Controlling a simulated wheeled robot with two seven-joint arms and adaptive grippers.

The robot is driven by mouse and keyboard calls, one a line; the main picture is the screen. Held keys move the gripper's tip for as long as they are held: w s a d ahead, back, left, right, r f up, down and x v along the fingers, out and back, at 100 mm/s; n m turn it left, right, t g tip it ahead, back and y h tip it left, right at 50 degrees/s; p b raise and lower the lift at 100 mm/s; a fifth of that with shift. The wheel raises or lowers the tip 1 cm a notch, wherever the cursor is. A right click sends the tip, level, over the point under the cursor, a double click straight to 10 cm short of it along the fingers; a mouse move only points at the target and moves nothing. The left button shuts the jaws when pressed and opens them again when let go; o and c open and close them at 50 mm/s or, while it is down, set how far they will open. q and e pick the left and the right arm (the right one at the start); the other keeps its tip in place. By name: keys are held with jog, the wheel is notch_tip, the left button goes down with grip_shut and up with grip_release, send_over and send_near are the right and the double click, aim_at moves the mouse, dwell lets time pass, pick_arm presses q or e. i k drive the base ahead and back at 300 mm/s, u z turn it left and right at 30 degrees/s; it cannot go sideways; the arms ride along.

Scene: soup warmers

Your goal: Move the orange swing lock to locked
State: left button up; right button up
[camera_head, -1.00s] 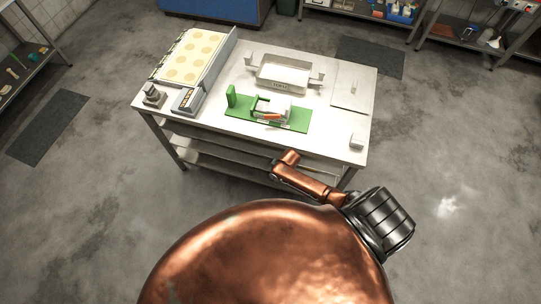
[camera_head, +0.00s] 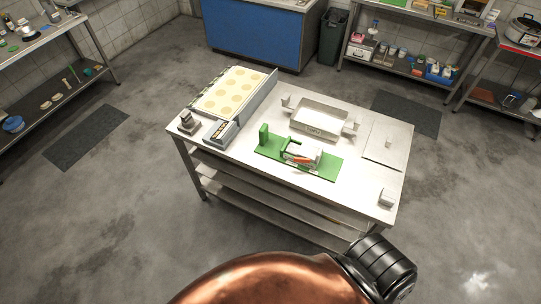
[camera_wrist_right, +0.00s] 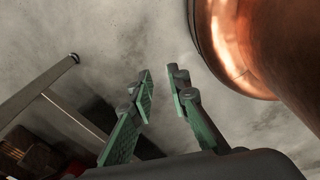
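The orange swing lock (camera_head: 301,160) is a small orange piece on the front of a white block held in a green fixture (camera_head: 268,151). The fixture lies on the steel table in the head view. Which position the lock is in is too small to tell. My right gripper (camera_wrist_right: 160,77) shows in the right wrist view with its two green-padded fingers apart and nothing between them. It is over the floor, away from the table top. My left gripper is not in view.
The steel table (camera_head: 230,176) also bears a tray of pale discs (camera_head: 235,92), a metal pan (camera_head: 321,121), a flat lid (camera_head: 388,144) and a small white block (camera_head: 387,197). Open floor surrounds the table. Shelves stand at the back right and left.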

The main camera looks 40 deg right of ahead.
aim_at(296, 160)
jog(key=u, duration=0.95)
jog(key=k, duration=1.25)
jog(key=z, duration=1.3)
jog(key=i, duration=0.5)
